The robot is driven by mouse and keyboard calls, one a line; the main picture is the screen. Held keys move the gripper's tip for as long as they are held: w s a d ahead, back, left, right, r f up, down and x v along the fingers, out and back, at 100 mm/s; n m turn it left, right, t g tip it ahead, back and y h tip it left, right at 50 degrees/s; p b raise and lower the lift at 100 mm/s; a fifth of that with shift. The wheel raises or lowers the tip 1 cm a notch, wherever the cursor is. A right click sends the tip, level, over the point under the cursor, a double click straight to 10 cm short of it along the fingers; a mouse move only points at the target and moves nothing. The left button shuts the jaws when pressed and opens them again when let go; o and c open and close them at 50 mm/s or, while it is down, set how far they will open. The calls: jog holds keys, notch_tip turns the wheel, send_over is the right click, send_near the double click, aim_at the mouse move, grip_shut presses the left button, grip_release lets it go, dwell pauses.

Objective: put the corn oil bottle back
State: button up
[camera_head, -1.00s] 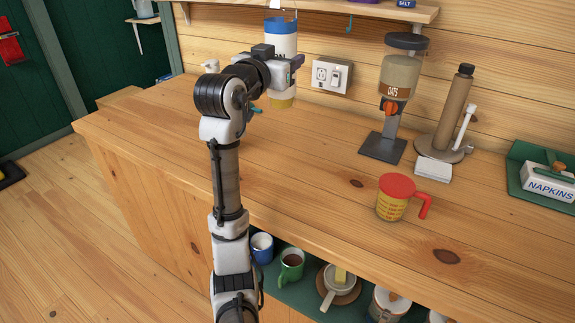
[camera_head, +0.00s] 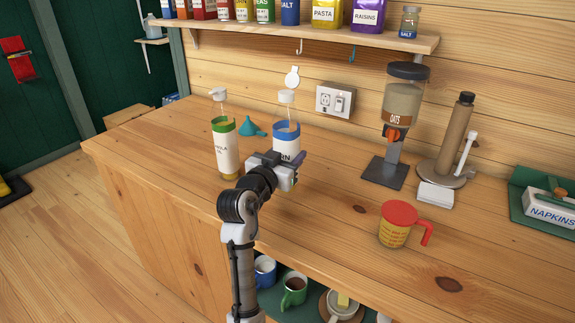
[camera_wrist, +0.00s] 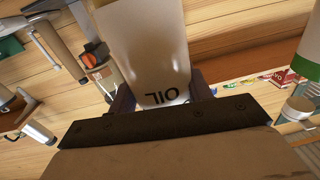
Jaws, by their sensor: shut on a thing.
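The corn oil bottle (camera_head: 287,134) has a blue band, a pale cap and a white label ending in "RN". My gripper (camera_head: 284,167) is shut around its lower part. The bottle stands upright over the counter, and its base is hidden behind my gripper, so I cannot tell whether it touches the wood. In the wrist view the white label (camera_wrist: 152,45) reads "OIL" upside down between my fingers.
A similar bottle with a green band (camera_head: 224,150) stands on the counter to the left, with a teal funnel (camera_head: 252,127) between. An oats dispenser (camera_head: 398,110) and a red-lidded measuring cup (camera_head: 396,226) stand to the right. A shelf of jars (camera_head: 400,41) hangs above.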

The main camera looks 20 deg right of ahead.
jog(key=shift+f, duration=1.65)
jog(key=shift+f, duration=0.2)
jog(key=o, duration=1.3)
jog(key=shift+r, duration=0.1)
jog(key=shift+r+p, duration=0.15)
jog(key=shift+p, duration=0.15)
jog(key=b+v, duration=0.3)
jog(key=v, duration=0.9)
jog(key=shift+b, duration=0.3)
